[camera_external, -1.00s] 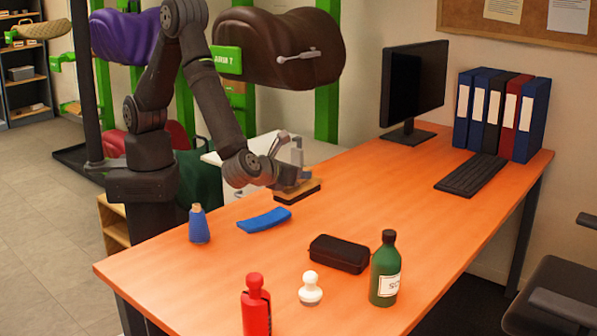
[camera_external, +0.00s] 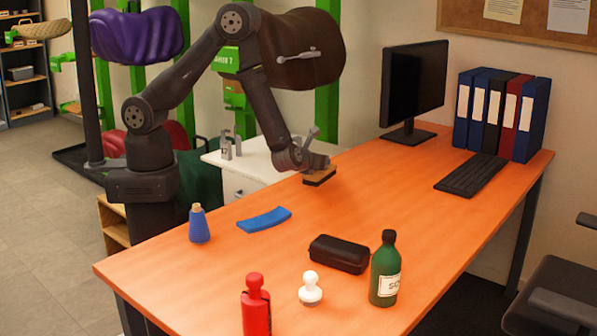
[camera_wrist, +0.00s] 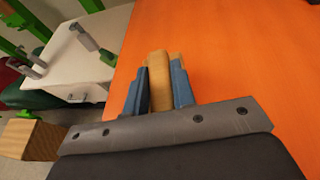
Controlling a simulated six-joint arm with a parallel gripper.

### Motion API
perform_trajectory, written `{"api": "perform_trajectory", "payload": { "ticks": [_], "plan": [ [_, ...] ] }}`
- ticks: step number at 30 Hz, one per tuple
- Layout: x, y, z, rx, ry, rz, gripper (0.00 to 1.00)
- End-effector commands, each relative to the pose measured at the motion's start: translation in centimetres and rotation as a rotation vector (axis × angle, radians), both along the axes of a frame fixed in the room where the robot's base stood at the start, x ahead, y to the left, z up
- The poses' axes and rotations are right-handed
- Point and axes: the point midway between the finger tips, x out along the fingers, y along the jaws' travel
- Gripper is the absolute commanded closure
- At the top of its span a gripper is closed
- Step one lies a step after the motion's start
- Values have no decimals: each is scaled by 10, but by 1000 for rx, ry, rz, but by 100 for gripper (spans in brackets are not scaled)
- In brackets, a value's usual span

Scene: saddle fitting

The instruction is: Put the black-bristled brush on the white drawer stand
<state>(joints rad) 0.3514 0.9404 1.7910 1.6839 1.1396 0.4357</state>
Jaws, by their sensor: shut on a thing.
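The brush (camera_external: 319,178) has a light wooden body with a dark underside, at the far-left edge of the orange table. My gripper (camera_external: 312,167) is shut on it; the bristles are mostly hidden. I cannot tell whether the brush touches the table or hangs just above it. In the wrist view, its wooden body (camera_wrist: 160,85) sits between the two blue-grey fingers of my gripper (camera_wrist: 159,88). The white drawer stand (camera_external: 262,164) is left of the brush, behind the table edge. Its white top also shows at left in the wrist view (camera_wrist: 62,66).

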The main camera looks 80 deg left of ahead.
Motion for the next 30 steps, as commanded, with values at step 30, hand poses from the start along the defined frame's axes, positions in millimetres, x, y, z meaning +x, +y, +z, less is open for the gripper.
{"api": "perform_trajectory", "payload": {
  "ticks": [30],
  "plan": [
    [24, 1, 126, 0, 1, -640, 100]
  ]
}}
